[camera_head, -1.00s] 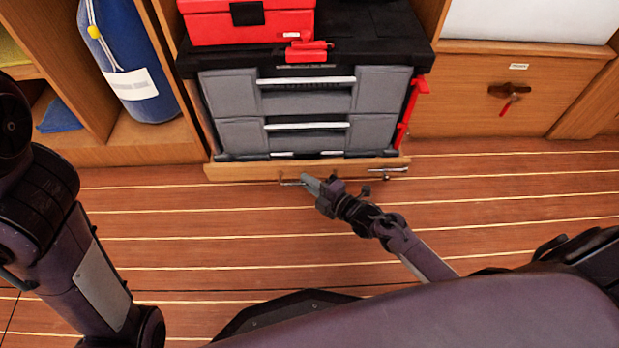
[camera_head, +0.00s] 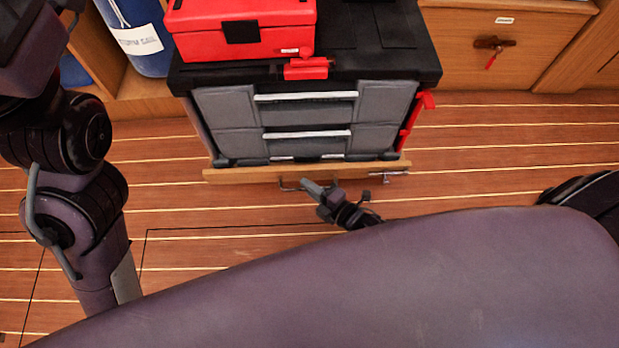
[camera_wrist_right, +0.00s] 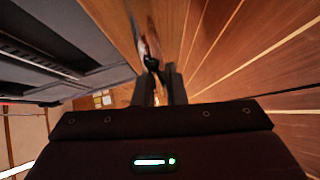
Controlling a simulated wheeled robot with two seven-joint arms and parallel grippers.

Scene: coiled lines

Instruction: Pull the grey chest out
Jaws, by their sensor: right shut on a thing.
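The grey chest (camera_head: 305,110) has a black lid and grey drawers with pale handle strips. It stands upright on a wooden tray (camera_head: 235,174) with a metal handle (camera_head: 288,186) along its front edge. My right gripper (camera_head: 306,187) is shut on this handle, low in front of the chest. In the right wrist view, the fingers (camera_wrist_right: 160,78) close on the handle beside the wooden tray front (camera_wrist_right: 110,22), and the chest's grey side (camera_wrist_right: 60,45) is at left. The exact contact is small and partly hidden. My left arm shows at left, but its gripper is out of view.
A red case (camera_head: 240,30) rests on the chest's lid. A blue bag (camera_head: 138,38) stands in the cabinet at left. A wooden drawer front (camera_head: 470,60) with a red-tagged latch is at right. Striped floor (camera_head: 480,170) is clear on both sides of the chest.

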